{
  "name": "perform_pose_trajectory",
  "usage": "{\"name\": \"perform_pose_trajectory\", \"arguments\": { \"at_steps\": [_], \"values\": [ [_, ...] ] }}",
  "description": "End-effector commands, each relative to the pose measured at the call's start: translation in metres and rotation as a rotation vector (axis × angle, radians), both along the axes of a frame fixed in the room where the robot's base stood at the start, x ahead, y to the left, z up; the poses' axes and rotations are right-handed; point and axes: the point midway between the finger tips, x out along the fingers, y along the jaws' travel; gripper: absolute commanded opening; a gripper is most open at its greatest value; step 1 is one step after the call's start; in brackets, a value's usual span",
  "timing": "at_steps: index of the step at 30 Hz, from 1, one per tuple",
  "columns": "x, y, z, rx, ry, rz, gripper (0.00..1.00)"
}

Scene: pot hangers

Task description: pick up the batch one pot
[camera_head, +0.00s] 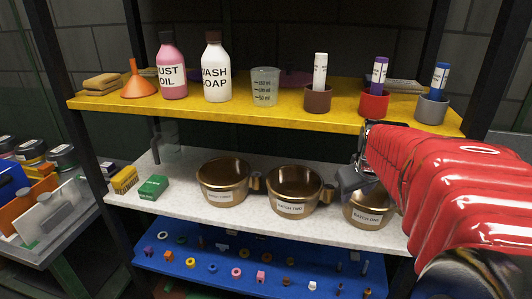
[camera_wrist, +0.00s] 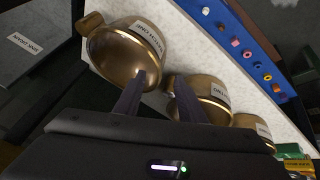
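The batch one pot (camera_head: 368,212) is a brass pot with a white label, upright at the right of the white shelf. My gripper (camera_head: 356,182) is above its left rim in the head view and hides part of it. In the wrist view the batch one pot (camera_wrist: 122,52) is nearest. My gripper (camera_wrist: 161,80) is open there, with nothing held. One finger overlaps this pot's rim and the other overlaps the middle pot (camera_wrist: 200,97). I cannot tell whether either finger touches a pot.
The middle pot (camera_head: 292,190) and left pot (camera_head: 222,181) stand close by, handles pointing right. The yellow shelf (camera_head: 215,108) above holds bottles, a funnel, a beaker and marker cups. A blue shelf (camera_head: 190,285) with small parts lies below. Small boxes (camera_head: 153,187) sit at the left.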

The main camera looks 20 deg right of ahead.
Motion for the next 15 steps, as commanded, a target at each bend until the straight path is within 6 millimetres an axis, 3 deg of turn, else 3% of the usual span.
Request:
{"name": "perform_pose_trajectory", "arguments": {
  "at_steps": [6, 15],
  "values": [
    [0.011, -0.008, -0.023, 0.001, 0.001, 0.000, 0.37],
    [0.013, -0.009, -0.026, 0.000, 0.000, 0.000, 0.37]
  ]
}}
